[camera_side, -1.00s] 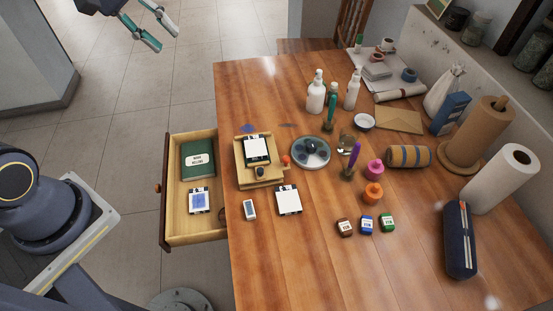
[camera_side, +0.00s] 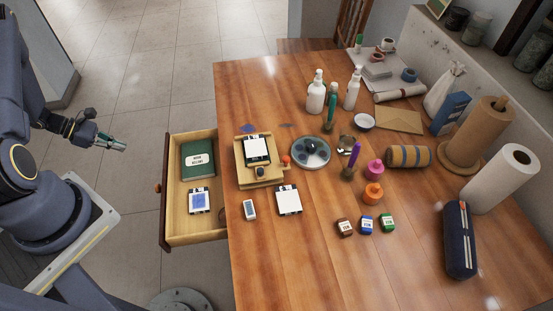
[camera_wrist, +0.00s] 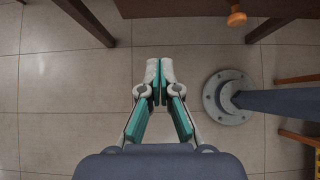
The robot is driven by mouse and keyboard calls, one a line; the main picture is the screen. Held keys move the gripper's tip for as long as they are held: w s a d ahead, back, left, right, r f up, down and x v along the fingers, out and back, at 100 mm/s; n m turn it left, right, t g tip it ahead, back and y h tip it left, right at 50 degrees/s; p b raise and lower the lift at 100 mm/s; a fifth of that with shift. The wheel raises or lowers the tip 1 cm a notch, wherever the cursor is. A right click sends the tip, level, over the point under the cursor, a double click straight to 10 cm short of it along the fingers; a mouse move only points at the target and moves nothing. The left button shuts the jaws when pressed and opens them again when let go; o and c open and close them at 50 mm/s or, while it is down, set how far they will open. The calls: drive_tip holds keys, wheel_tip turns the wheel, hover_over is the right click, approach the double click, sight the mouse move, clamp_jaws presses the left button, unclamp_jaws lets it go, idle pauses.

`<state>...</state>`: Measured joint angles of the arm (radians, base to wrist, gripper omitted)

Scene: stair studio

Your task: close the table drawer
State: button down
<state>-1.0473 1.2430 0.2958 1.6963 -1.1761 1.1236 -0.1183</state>
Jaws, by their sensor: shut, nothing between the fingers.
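The table drawer (camera_side: 176,226) stands pulled out from the left side of the wooden table (camera_side: 300,245) in the side view. A green book (camera_side: 198,159) and a small card with a blue picture (camera_side: 200,200) lie in it. Its round knob (camera_side: 158,188) is on the outer front panel. My gripper (camera_side: 123,147) is shut and empty, left of the drawer's far corner and apart from it. In the wrist view my gripper (camera_wrist: 160,70) points over the floor with its fingertips together. An orange-brown knob (camera_wrist: 236,17) shows at the top right there, apart from the fingers.
The tabletop holds a wooden stand (camera_side: 260,174), a palette plate (camera_side: 310,152), bottles (camera_side: 316,95), ink jars and paper rolls. A round metal floor plate (camera_wrist: 229,97) lies right of my gripper. The tiled floor left of the drawer is open.

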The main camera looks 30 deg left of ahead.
drive_tip(key=w+d+r+x, duration=0.1)
drive_tip(key=r+x, duration=0.1)
drive_tip(key=x, duration=1)
drive_tip(key=shift+w+d, duration=0.2)
drive_tip(key=shift+w+d, duration=0.1)
